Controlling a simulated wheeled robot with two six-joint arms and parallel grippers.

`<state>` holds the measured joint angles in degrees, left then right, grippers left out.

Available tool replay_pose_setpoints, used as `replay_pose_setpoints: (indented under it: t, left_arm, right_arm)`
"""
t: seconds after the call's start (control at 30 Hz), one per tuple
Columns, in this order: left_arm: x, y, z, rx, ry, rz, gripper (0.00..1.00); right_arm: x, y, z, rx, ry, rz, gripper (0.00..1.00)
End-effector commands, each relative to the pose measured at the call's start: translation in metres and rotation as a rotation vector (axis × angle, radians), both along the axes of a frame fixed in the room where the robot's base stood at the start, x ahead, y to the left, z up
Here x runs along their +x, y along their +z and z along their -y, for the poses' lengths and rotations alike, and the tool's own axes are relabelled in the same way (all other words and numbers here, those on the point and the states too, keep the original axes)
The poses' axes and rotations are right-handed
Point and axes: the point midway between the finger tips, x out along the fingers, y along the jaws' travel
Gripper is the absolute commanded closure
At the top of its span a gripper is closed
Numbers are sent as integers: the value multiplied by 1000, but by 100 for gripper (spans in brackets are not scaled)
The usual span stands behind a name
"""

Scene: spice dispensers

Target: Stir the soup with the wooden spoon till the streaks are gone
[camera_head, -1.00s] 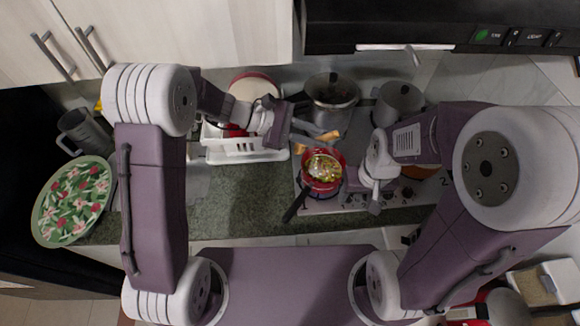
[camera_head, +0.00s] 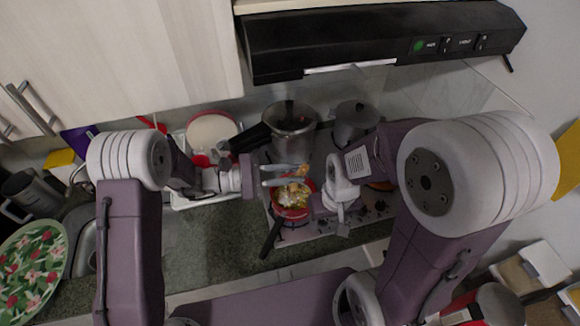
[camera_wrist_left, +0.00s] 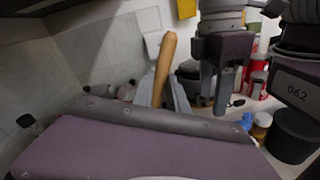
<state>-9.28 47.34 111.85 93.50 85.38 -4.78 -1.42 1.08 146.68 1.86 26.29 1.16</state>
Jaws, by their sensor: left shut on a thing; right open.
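A red saucepan (camera_head: 307,187) with a dark handle sits on the stove, holding yellowish soup (camera_head: 292,200) with pale patches. My left gripper (camera_head: 304,175) is over the pan's far edge, shut on the wooden spoon (camera_head: 303,170). The spoon's light-brown handle (camera_wrist_left: 165,65) stands up, slightly tilted, between the fingers in the left wrist view. Whether its lower end is in the soup is hard to tell. My right gripper (camera_head: 325,204) is open just right of the pan, its fingers partly hidden; it also shows in the left wrist view (camera_wrist_left: 218,85).
A steel pot (camera_head: 290,128) and a dark grey pot (camera_head: 355,122) stand behind the pan. A white dish rack (camera_head: 190,203) with a plate (camera_head: 210,133) is to the left. A floral plate (camera_head: 33,270) is at far left. The counter left of the pan is clear.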

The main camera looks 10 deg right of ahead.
Motion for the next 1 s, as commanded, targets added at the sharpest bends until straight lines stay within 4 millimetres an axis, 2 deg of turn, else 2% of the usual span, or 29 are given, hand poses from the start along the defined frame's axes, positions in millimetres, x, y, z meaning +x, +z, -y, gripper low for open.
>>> replay_pose_setpoints:
  t: [0.23,0.8,1.0]
  left_arm:
    - [-23,-21,1,1,1,-1,100]
    - [10,-88,-1,0,1,1,100]
    - [18,-100,-1,0,1,1,100]
  right_arm:
    - [0,-14,0,0,0,0,43]
    - [0,-76,0,0,0,0,43]
    - [0,-88,0,0,0,0,43]
